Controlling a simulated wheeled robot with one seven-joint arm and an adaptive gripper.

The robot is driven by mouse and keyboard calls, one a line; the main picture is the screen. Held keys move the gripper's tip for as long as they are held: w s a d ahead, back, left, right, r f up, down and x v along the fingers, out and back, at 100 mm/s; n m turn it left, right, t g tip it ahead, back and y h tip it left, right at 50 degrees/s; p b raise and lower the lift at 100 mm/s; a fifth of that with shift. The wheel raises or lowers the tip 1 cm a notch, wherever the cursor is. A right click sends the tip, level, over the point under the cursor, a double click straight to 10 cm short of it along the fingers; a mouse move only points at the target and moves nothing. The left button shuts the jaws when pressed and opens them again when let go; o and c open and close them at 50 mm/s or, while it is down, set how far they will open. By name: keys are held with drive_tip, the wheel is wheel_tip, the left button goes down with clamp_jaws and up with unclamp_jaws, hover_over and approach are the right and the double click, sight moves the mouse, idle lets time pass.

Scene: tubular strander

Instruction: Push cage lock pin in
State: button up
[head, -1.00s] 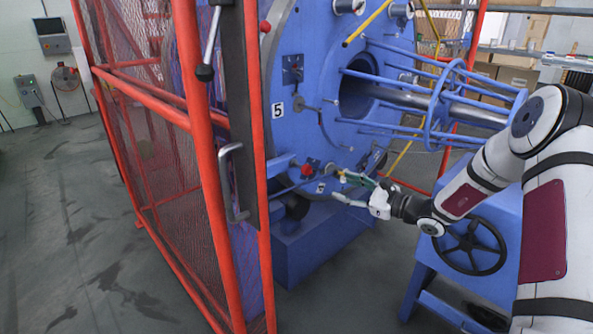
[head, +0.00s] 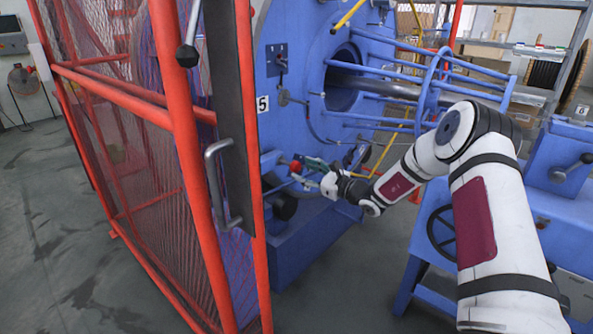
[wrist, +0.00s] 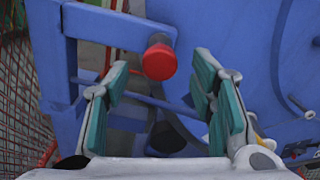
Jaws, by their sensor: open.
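The cage lock pin appears as a red round knob (wrist: 159,58) on a blue bracket (wrist: 112,28) in the wrist view. It also shows as a small red spot (head: 296,166) low on the blue machine in the head view. My gripper (wrist: 160,80) is open, with teal pads on its fingers. The knob lies between the fingers in the picture, just past the fingertips, and I see no contact. In the head view my gripper (head: 306,172) is right beside the knob. How far the pin sticks out of the bracket is hard to tell.
A red mesh guard (head: 125,150) with a grey handle (head: 217,180) stands close left of the work spot. Blue rods of a tubular cage (head: 400,88) run above my arm. A black handwheel (head: 442,230) sits beneath it. Open floor lies at left.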

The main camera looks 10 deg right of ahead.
sight(298, 168)
drive_tip(key=shift+x, duration=1.9)
drive_tip(key=shift+c, duration=0.6)
